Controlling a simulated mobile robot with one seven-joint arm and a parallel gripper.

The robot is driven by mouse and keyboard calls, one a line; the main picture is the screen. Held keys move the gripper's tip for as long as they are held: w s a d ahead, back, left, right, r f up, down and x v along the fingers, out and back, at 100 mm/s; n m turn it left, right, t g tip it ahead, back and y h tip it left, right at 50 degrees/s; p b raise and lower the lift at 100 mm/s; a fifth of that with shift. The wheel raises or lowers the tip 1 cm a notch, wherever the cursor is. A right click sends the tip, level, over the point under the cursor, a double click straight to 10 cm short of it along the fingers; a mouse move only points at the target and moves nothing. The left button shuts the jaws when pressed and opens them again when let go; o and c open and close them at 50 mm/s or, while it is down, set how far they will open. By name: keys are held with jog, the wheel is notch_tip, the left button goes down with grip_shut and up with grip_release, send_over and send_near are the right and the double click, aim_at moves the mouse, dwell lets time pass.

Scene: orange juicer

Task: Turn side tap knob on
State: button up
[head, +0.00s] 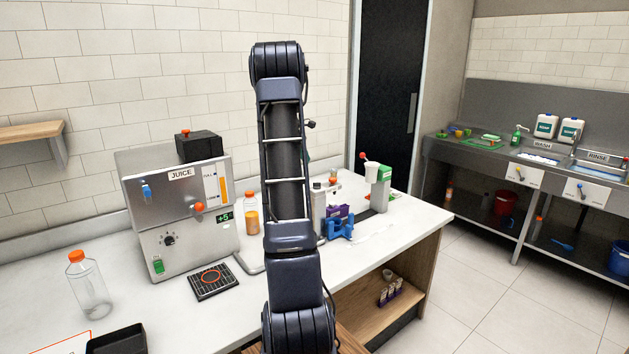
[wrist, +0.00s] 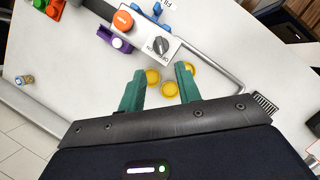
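The grey juice dispenser (head: 180,215) stands on the counter at left in the head view. An orange-red tap knob (head: 198,206) is on its front, above a black dial (head: 169,239). In the wrist view a grey switch box (wrist: 142,33) carries an orange button (wrist: 122,20) and a black rotary knob (wrist: 160,45) marked OFF and ON. I cannot tell which is the side tap knob. My gripper (wrist: 161,69) is open, its green fingers apart, below the rotary knob in the picture and not around it. My arm hides the gripper in the head view.
Yellow round pieces (wrist: 152,77) lie on the counter near the fingertips. A grey bent tube (wrist: 215,60) runs beside the box. Purple (wrist: 121,45) and blue (head: 340,227) items stand close by. A clear bottle (head: 88,287) and black drip tray (head: 213,283) are near the dispenser.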

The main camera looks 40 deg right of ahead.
aim_at(317, 185)
jog(key=x, duration=1)
jog(key=shift+f, duration=0.15)
grip_shut()
